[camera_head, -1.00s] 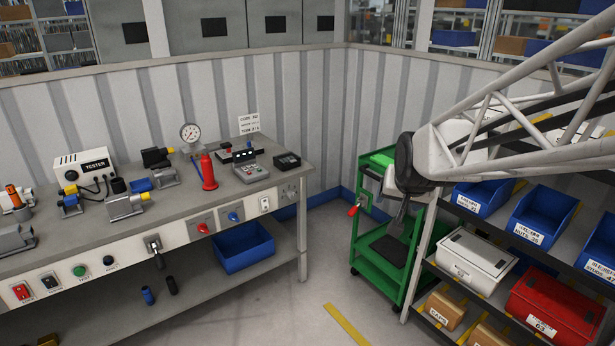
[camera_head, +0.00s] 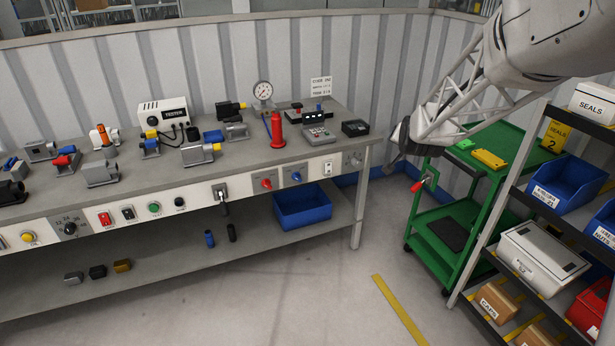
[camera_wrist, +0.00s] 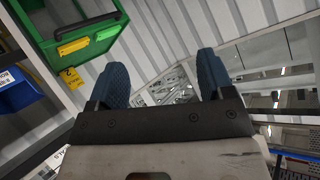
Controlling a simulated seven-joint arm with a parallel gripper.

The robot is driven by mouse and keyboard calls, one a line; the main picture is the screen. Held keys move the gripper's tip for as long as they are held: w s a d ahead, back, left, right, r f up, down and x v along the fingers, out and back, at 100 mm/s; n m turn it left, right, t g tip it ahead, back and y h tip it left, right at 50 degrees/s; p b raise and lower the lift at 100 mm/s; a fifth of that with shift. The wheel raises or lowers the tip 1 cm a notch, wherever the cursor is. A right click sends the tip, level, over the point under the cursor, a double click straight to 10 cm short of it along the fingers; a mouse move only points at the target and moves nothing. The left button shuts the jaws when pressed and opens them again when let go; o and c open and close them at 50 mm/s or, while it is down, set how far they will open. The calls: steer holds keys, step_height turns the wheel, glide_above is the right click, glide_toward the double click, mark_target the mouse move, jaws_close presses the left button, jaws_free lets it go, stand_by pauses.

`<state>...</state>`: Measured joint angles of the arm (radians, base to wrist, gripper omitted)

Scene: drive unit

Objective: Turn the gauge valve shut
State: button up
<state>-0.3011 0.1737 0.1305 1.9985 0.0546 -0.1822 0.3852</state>
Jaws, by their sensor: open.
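The pressure gauge (camera_head: 263,90) has a round white dial. It stands at the back of the workbench, left of the printed sign. A valve at its base is too small to make out. A red valve-like knob (camera_head: 266,184) and a blue knob (camera_head: 296,177) sit on the bench's front panel; I cannot tell whether either belongs to the gauge. My gripper (camera_wrist: 162,80) is open and empty, with two blue-padded fingers apart in the wrist view. In the head view my arm's dark end is right of the bench, well away from the gauge.
The workbench (camera_head: 344,160) carries a red bottle-shaped object (camera_head: 277,130), a tester box (camera_head: 163,115) and several motor-like units. A green cart (camera_head: 462,220) and a shelf with blue bins (camera_head: 562,182) stand at right. The floor before the bench is clear.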

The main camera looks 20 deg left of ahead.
steer(key=w+a+f+t+y, duration=0.1)
steer(key=w+a+f, duration=0.4)
steer(key=a+f, duration=0.15)
steer(key=w+a+f+m+t+y, duration=0.1)
steer(key=w+a+f+t, duration=0.1)
steer(key=w+a+f, duration=0.45)
steer(key=w+a+f+t+y, duration=0.15)
steer(key=a+f, duration=0.25)
steer(key=a, duration=0.5)
steer(key=m+t+y, duration=0.1)
steer(key=t+y, duration=0.2)
glide_toward(298, 180)
steer(key=shift+x, duration=1.1)
steer(key=shift+f, duration=0.15)
steer(key=shift+w+a, duration=0.1)
steer(key=shift+w, duration=0.05)
steer(key=shift+x, duration=3.75)
